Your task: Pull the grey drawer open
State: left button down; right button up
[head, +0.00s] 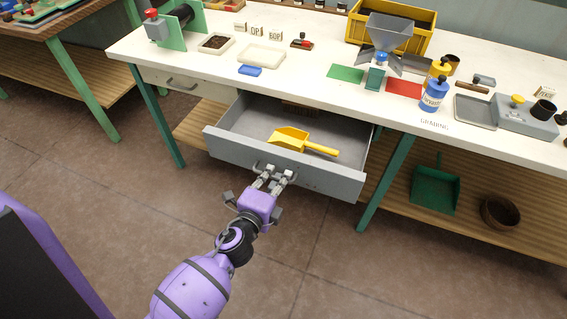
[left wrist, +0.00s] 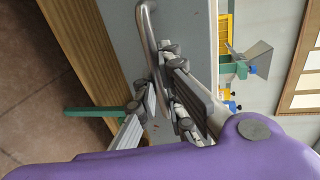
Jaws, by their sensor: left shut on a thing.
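The grey drawer (head: 225,146) is pulled out from under the white workbench (head: 325,75), and its inside shows. A yellow scoop (head: 291,138) and a dark brown block (head: 300,108) lie in it. My left gripper (head: 271,176) is at the drawer's front, shut on the metal bar handle. In the left wrist view the handle (left wrist: 150,35) runs down between the fingers (left wrist: 158,95), which hide part of it. My right gripper is not in view.
A green dustpan (head: 435,188) and a brown bowl (head: 500,213) are on the lower shelf. The floor in front is clear.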

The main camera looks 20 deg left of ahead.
pick_arm(q)
jog(key=v, duration=0.3)
jog(key=shift+s+f, duration=0.3)
jog(key=shift+s, duration=0.1)
jog(key=c, duration=2.1)
grip_release()
jog(key=shift+s, duration=0.1)
jog(key=v, duration=1.2)
